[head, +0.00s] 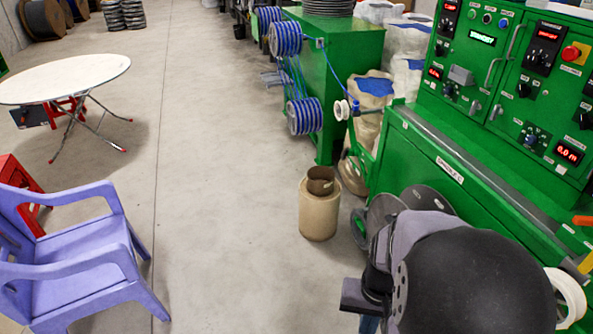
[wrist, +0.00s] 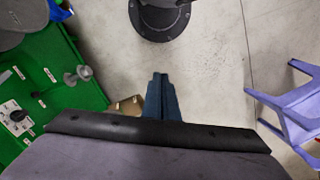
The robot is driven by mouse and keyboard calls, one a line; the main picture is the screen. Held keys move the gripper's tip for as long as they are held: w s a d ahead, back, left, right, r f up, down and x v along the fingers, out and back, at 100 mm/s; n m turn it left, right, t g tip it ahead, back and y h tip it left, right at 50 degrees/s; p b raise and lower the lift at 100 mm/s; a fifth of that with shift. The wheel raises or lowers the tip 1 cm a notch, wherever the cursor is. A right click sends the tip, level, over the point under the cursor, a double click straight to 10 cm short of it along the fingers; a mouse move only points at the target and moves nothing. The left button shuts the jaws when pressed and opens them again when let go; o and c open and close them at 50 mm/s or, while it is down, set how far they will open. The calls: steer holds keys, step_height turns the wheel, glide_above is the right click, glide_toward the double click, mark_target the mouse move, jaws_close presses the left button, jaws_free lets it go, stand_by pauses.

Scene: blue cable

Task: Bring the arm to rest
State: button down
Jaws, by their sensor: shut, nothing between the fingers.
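My gripper (wrist: 160,88) shows in the wrist view as two dark blue fingers pressed together, shut and empty, above bare concrete floor. In the head view my arm fills the lower right, in front of the green machine (head: 470,170). There the gripper is mostly hidden behind my own arm, with only a small blue piece showing below it. Blue cable (head: 303,116) is wound on wheels at the machine's far end, well away from my gripper.
A purple chair (head: 85,255) and a round white table (head: 65,78) stand on the left. A tan cylinder (head: 319,205) stands on the floor beside the machine. A white spool (head: 567,296) is at the lower right. The floor (head: 210,150) in the middle is clear.

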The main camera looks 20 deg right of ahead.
steer(key=w+a+n, duration=0.2)
steer(key=a+n, duration=0.1)
steer(key=a, duration=0.2)
steer(key=w+a+r+n, duration=0.1)
steer(key=w+a+n, duration=0.1)
steer(key=a, duration=0.3)
steer(key=shift+a+r+n+t, duration=0.25)
steer(key=shift+a+n+t, duration=0.05)
steer(key=shift+n, duration=0.3)
stand_by(1.6)
